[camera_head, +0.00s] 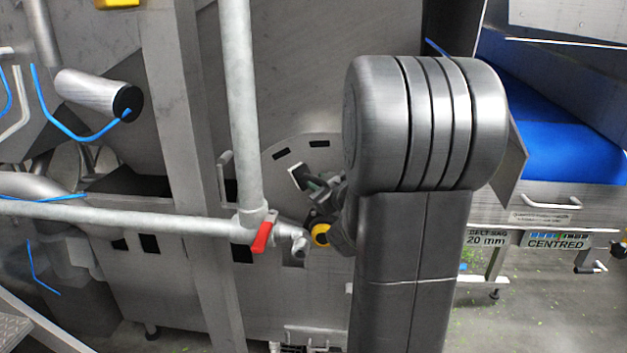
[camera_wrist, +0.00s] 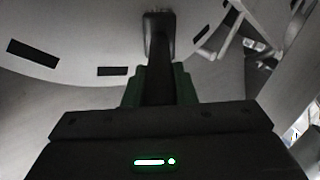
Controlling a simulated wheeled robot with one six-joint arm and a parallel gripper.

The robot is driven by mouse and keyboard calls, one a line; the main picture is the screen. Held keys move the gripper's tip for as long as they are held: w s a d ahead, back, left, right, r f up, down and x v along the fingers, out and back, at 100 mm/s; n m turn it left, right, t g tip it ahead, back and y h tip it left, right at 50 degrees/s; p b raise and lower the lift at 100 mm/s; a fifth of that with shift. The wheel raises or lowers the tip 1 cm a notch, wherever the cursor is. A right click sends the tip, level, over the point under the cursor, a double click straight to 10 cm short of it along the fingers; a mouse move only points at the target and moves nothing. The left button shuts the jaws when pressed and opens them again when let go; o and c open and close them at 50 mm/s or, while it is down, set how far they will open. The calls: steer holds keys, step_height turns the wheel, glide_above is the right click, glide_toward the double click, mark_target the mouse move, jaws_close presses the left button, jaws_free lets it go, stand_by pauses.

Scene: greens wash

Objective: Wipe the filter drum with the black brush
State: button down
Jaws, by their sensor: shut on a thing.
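The filter drum (camera_head: 290,146) seems to be the grey rounded metal face with dark slots, in the middle of the head view behind my arm. It fills the upper part of the wrist view (camera_wrist: 85,40). My gripper (camera_head: 314,186) is in front of this face, partly hidden by my arm. In the wrist view its green-sided fingers (camera_wrist: 158,88) are shut on the black brush (camera_wrist: 158,45). The brush points away from me, with its far end at or close to the drum face; I cannot tell whether it touches. In the head view the brush (camera_head: 297,178) is small and dark with a pale edge.
A grey pipe (camera_head: 239,100) with a red valve handle (camera_head: 262,237) stands left of my gripper, and a horizontal pipe (camera_head: 120,218) joins it. A steel post (camera_head: 185,130) is further left. A blue belt (camera_head: 560,130) lies at the right.

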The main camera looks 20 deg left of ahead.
steer(key=shift+w+d, duration=0.1)
steer(key=shift+d, duration=0.15)
steer(key=shift+w+d+p, duration=0.2)
steer(key=shift+d+p, duration=0.35)
steer(key=shift+d, duration=0.6)
steer(key=shift+w+d+p, duration=0.25)
steer(key=shift+d+p, duration=0.2)
steer(key=shift+d, duration=0.55)
steer(key=shift+a, duration=0.1)
steer(key=shift+s+a+b, duration=0.2)
steer(key=shift+a+b, duration=0.1)
steer(key=shift+a, duration=0.3)
steer(key=shift+s+a+b, duration=0.2)
steer(key=shift+a+b, duration=0.05)
steer(key=shift+a, duration=0.3)
